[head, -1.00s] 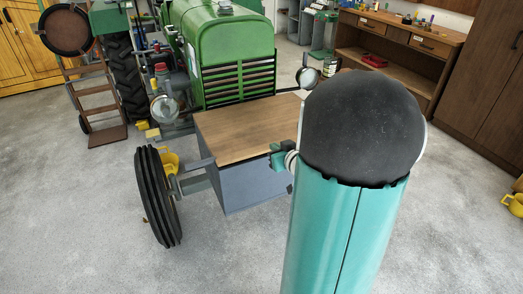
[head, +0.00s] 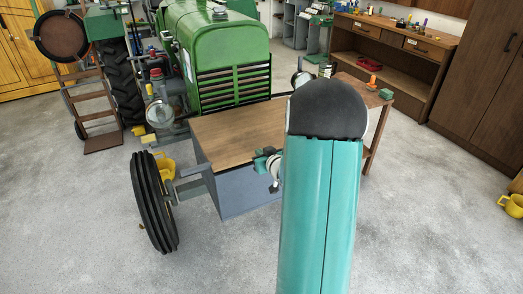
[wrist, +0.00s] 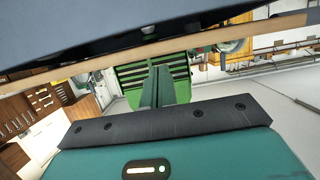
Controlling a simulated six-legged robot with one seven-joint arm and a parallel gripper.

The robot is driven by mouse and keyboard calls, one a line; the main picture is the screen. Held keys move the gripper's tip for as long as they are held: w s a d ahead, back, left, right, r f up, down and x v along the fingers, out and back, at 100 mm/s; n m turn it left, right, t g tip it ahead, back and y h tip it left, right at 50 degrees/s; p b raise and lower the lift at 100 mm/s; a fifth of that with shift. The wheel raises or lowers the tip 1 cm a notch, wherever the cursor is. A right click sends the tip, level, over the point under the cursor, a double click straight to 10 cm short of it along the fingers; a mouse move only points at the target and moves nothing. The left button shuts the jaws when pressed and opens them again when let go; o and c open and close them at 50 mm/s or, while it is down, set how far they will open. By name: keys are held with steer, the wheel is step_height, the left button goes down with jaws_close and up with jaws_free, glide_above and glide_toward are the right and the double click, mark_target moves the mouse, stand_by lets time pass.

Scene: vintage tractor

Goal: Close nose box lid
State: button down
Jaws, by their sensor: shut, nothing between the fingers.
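The nose box (head: 238,192) is a grey-blue box in front of the green tractor. Its wooden lid (head: 235,130) lies about flat over the top; I see no clear gap, but cannot tell if it is fully down. My gripper (head: 262,160) is at the lid's front edge, partly hidden by my teal arm, which also covers the box's right part. In the wrist view, my gripper's green fingers (wrist: 160,70) are together and empty. The dark box (wrist: 120,25) and the lid's wooden edge (wrist: 200,38) cross the top of that view. I cannot tell if the fingers touch the lid.
The tractor's nose (head: 232,60) stands behind the box, its front wheel (head: 153,203) to the left. A small wooden table (head: 372,97) with an orange item stands right of my arm. A hand truck (head: 92,115) is at the left. Floor in front is open.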

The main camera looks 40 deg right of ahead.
steer(key=shift+f, duration=0.1)
step_height(320, 180, down, 2)
steer(key=shift+f, duration=0.2)
steer(key=shift+r, duration=0.1)
stand_by(0.3)
